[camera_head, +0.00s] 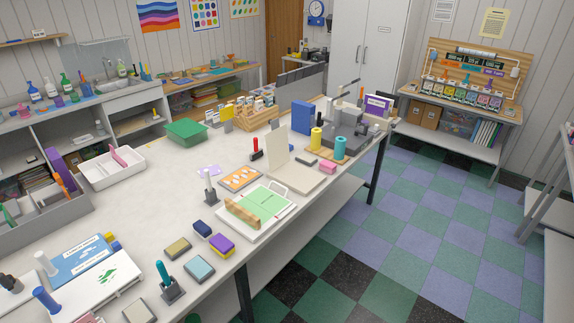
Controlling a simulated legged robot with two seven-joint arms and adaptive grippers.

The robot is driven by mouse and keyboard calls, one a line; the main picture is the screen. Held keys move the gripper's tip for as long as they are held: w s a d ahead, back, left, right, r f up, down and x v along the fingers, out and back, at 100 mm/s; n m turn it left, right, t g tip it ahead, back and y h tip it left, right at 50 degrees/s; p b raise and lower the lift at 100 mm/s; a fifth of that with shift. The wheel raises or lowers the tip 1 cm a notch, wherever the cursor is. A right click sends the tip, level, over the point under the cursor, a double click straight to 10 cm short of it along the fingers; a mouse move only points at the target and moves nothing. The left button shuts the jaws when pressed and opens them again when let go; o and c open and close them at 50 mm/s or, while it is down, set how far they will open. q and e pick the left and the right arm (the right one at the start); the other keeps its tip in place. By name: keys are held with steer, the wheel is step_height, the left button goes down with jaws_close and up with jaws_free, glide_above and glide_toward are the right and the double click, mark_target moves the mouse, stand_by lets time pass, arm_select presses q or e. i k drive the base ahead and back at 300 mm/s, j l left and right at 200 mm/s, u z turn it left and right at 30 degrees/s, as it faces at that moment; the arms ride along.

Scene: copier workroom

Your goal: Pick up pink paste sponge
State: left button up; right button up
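A small pink block (327,167), which looks like the pink paste sponge, lies on the white worktable (150,215) near its right end. It sits just in front of a wooden base holding a yellow cylinder (316,139) and a teal cylinder (340,147). Other sponge-like blocks lie at the near edge: a purple and yellow one (222,244), a light blue one (199,268), an olive one (177,248) and a dark blue one (202,228). Neither of my grippers shows in the head view.
A cream upright board on a flat base (279,154) stands left of the pink block. A grey machine (362,127) stands behind it. A white tray (112,168) is at the left. Checkered floor (420,235) is open at the right.

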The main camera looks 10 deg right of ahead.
mark_target(328, 166)
steer(key=i+l+u, duration=0.35)
steer(key=l+u, duration=0.2)
steer(key=i+l+u, duration=0.25)
steer(key=l+u, duration=0.25)
steer(key=l, duration=0.15)
